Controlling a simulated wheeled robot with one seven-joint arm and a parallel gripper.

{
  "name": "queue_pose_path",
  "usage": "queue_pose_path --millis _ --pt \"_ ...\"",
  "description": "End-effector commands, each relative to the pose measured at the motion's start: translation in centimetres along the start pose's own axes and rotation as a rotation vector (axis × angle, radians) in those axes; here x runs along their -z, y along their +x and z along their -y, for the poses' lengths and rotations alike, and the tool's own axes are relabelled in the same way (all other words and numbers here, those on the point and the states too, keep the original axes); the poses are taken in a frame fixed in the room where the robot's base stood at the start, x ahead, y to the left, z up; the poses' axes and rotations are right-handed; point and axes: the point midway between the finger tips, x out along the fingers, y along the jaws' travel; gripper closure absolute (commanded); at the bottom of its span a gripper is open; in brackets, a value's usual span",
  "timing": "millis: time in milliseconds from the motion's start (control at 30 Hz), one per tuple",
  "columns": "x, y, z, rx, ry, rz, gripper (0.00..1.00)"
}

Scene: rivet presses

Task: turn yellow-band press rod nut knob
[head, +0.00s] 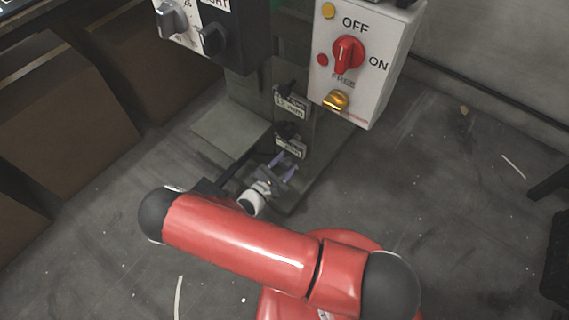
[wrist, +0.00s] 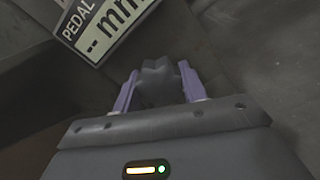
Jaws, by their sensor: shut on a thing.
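A dark lobed knob (wrist: 160,84) sits between the two pale purple fingers of my gripper (wrist: 158,72) in the wrist view, and the fingers are shut on it. A white plate reading "PEDAL -- mm" (wrist: 100,25) lies just beyond the knob at the upper left. In the head view my gripper (head: 285,162) is low on the press column, just below a small label plate (head: 290,148). The held knob cannot be made out there. No yellow band shows on the press in either view.
Another dark knob (head: 288,130) sits on the column above, below a "15 mm" plate (head: 292,103). A white control box (head: 365,60) with a red OFF/ON switch (head: 347,54) overhangs at the upper right. Brown boxes (head: 60,125) stand left. The floor at right is mostly clear.

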Motion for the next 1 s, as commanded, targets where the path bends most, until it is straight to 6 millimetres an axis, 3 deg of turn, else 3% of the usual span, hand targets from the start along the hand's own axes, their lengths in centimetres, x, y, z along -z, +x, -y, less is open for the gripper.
queue_pose_path --millis 1000 --pt "-0.04 -0.04 -0.09 -0.002 0.961 -0.002 0.81"
